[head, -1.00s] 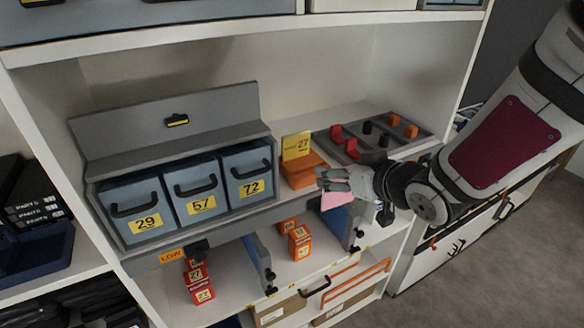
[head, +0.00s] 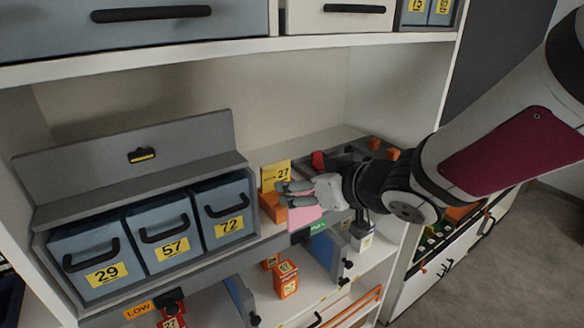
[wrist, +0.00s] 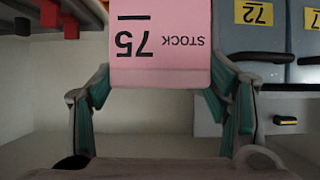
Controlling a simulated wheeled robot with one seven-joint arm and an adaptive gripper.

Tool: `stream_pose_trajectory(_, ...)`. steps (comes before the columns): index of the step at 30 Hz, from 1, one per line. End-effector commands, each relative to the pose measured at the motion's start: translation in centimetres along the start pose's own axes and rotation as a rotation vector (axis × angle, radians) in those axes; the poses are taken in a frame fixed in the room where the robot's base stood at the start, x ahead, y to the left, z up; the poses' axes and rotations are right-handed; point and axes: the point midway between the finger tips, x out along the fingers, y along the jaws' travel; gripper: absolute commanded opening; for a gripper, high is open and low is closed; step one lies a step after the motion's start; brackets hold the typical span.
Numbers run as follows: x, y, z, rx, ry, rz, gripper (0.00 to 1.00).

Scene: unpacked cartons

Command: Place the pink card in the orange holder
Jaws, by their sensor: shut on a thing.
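My gripper (head: 288,194) is shut on the pink card (head: 304,216), which hangs below the fingers in the head view. In the wrist view the pink card (wrist: 160,45) sits between the two fingers, and its print "STOCK 75" reads upside down. The orange holder (head: 270,207) stands on the shelf just left of my gripper, close to the fingertips. A yellow card (head: 275,174) marked 27 stands upright at the holder. The fingers and the pink card cover part of the holder. I cannot tell whether the card touches it.
Grey-blue bins marked 29, 57 and 72 (head: 223,210) stand left of the holder. A grey tray with red, black and orange blocks (head: 375,143) lies behind my gripper. Small orange boxes (head: 286,280) stand on the shelf below. An upper shelf (head: 230,52) runs overhead.

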Motion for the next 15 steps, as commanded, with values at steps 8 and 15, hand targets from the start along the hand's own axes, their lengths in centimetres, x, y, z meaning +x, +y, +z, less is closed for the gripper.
stream_pose_trajectory(8,0.85,0.45,0.02,0.003,0.008,0.005,0.45)
stream_pose_trajectory(15,1.05,0.72,0.05,0.012,0.016,0.01,0.45)
